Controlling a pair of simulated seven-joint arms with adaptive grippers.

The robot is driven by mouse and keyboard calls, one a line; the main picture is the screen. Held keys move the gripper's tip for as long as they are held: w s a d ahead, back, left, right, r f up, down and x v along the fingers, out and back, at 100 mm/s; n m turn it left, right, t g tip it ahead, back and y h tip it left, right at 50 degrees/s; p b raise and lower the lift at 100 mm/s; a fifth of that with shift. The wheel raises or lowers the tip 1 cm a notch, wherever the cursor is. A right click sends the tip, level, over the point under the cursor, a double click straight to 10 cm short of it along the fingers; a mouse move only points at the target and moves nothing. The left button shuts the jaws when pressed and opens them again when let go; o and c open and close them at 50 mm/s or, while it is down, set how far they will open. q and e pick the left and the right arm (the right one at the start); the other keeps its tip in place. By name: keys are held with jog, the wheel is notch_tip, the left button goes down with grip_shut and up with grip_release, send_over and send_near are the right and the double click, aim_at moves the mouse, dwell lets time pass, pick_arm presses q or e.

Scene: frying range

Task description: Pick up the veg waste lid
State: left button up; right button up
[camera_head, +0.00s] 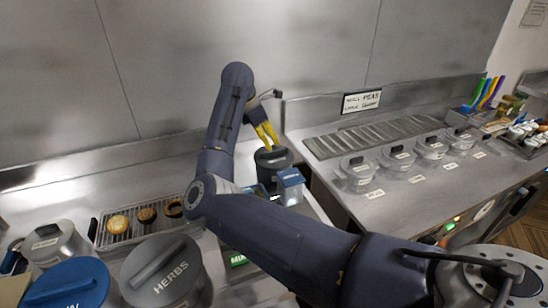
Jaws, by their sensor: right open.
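My right gripper (268,145), with yellow fingers, is open. It points down at the dark lid (272,157) of a round dark container (270,178) near the back of the counter. The fingertips are at or just above the lid's raised handle; I cannot tell whether they touch it. I see no readable veg waste label, so I cannot confirm that this is the veg waste lid. The lid sits on its container. My right arm hides part of the counter in front. My left gripper is not in view.
A blue-topped box (290,186) stands close beside the dark container. A grey herbs lid (162,271), a blue lid (68,287) and a rack of round baked pieces (118,224) are at left.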

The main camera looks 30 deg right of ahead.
aim_at(274, 150)
jog(key=shift+x, duration=2.75)
grip_shut()
